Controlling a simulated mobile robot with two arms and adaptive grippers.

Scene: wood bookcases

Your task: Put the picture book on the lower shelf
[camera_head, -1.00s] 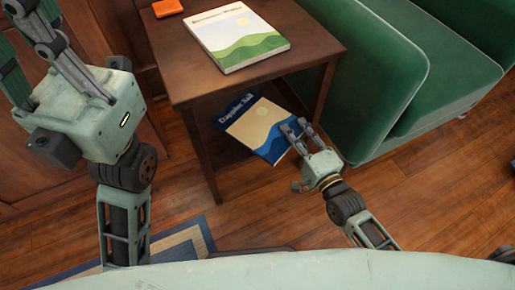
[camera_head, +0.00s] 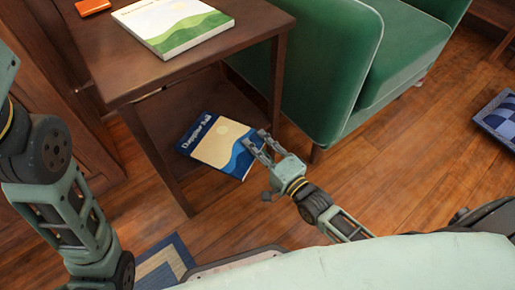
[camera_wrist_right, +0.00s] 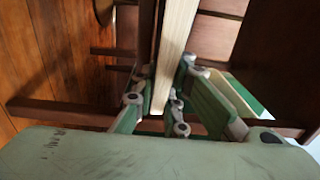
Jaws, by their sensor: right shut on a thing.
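A blue picture book (camera_head: 217,146) with a yellow sun and pale hill on its cover is in my right gripper (camera_head: 258,143). The fingers are shut on its right edge. Its far part lies over the lower shelf (camera_head: 160,112) of the dark wood side table, and its near right corner sticks out past the shelf. I cannot tell whether it touches the shelf. In the right wrist view the book shows edge-on as a pale strip (camera_wrist_right: 178,45) between the fingers (camera_wrist_right: 165,95). My left arm shows at the left, but its gripper is out of view.
A second book (camera_head: 172,24) with green hills lies on the table top (camera_head: 120,72), near an orange item (camera_head: 92,6). A green armchair (camera_head: 335,75) stands close to the table's right. A blue patterned item (camera_head: 497,118) lies far right. Wood floor is open between.

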